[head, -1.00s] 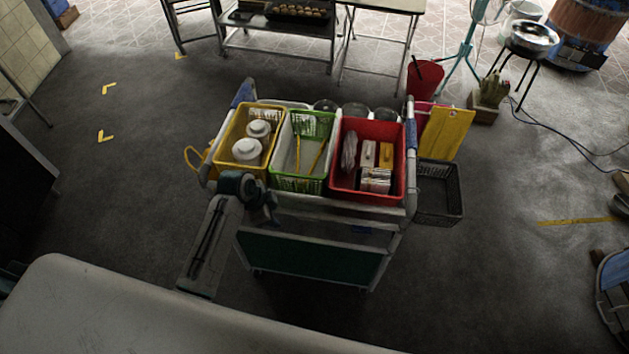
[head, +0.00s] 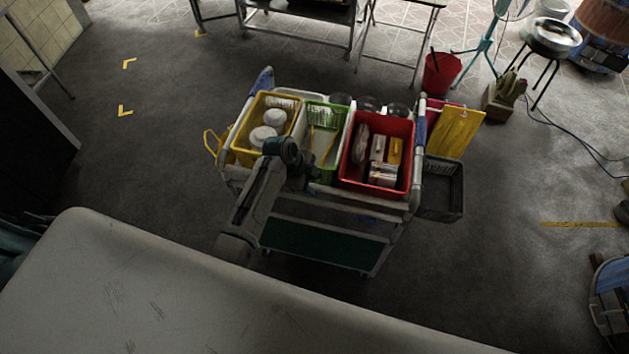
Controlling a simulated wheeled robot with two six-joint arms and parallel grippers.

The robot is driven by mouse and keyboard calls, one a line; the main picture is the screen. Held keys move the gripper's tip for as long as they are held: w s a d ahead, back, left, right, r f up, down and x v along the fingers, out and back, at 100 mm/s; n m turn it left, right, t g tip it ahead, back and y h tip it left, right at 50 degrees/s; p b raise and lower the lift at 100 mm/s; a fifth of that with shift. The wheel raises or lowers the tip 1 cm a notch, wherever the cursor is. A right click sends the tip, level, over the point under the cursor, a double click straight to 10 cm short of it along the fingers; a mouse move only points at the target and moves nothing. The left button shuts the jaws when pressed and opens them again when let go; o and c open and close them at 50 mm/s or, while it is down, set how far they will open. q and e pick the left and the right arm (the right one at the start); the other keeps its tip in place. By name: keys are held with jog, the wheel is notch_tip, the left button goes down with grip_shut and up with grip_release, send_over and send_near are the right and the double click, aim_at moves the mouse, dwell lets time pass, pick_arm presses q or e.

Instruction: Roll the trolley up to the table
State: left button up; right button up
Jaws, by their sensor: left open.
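The trolley (head: 327,232) stands on the dark floor in the middle of the head view. It carries a yellow basket (head: 244,158), a green basket (head: 326,112) and a red basket (head: 382,128). Blue grips show at its upper corners. My left gripper (head: 298,172) is open at the trolley's near side, in front of the yellow and green baskets; its fingers are partly hidden, and I cannot tell whether it touches the trolley. Two tables stand at the top edge: a metal one (head: 300,33) and a lighter folding one (head: 410,22), both cut off. My right gripper is out of view.
A dark crate (head: 456,190) and a yellow board (head: 455,131) hang at the trolley's right side. A red bucket (head: 440,75) and a cactus pot (head: 500,104) stand behind it. Yellow marks (head: 125,111) lie on clear floor to the left.

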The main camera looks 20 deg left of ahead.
pick_arm(q)
jog(key=shift+d+f, duration=0.3)
jog(key=shift+f, duration=0.25)
jog(key=shift+w, duration=0.1)
grip_shut()
